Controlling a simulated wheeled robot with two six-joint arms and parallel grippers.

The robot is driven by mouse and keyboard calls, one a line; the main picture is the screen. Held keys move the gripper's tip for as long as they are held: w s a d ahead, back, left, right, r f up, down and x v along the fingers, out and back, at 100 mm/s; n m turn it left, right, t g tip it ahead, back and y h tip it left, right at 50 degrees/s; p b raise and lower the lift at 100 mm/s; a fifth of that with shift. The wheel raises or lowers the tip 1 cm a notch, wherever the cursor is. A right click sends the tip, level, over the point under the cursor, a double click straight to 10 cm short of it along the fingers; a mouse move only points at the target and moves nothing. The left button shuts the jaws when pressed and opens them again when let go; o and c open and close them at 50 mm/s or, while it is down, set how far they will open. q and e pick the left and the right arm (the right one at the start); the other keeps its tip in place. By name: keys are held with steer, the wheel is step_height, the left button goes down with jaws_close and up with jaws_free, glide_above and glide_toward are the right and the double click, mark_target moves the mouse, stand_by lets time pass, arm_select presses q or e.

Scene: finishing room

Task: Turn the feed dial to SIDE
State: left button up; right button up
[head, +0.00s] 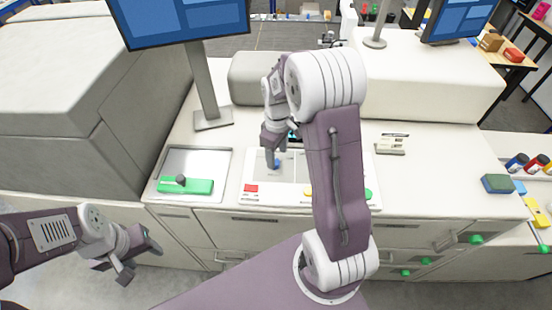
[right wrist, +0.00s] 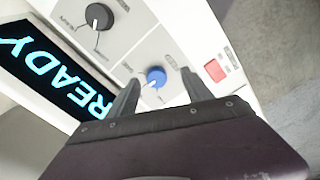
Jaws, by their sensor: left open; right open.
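A blue dial (right wrist: 156,76) is on the light control panel in the right wrist view, with a white pointer mark and small labels that I cannot read. A black dial (right wrist: 99,16) with a white mark is further up the panel. I cannot tell from the lettering which one is the feed dial. My right gripper (right wrist: 160,88) is open, its fingers on either side of the blue dial; contact is unclear. The blue dial (head: 276,164) also shows in the head view, just below that gripper. My left gripper (head: 141,263) is open and empty, in front of the counter at lower left.
A display reading READY (right wrist: 58,80) and a red button (right wrist: 214,70) flank the dials. A grey tray (head: 198,161) with a green-based tool (head: 185,186) lies left of the panel (head: 262,198). A monitor stand (head: 207,90) rises behind. My right arm hides part of the panel.

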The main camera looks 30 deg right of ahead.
steer(key=w+f, duration=0.1)
steer(key=f, duration=0.1)
steer(key=w+f, duration=0.2)
steer(key=f, duration=0.1)
steer(key=shift+f+p, duration=0.3)
steer(key=shift+p, duration=0.1)
steer(key=shift+s+r, duration=0.2)
steer(key=shift+s, duration=0.3)
steer(key=shift+s+r, duration=0.1)
steer(key=shift+s, duration=0.2)
steer(key=shift+c, duration=1)
steer(key=c, duration=0.5)
steer(key=shift+w+d, duration=0.1)
steer(key=shift+w, duration=0.05)
steer(key=c, duration=0.5)
steer(key=shift+w, duration=0.15)
jaws_close()
arm_select(q)
steer(key=shift+w+d+r, duration=0.1)
steer(key=shift+w+r, duration=0.1)
steer(key=shift+w, duration=0.3)
steer(key=shift+w+r, duration=0.15)
steer(key=shift+w, duration=0.3)
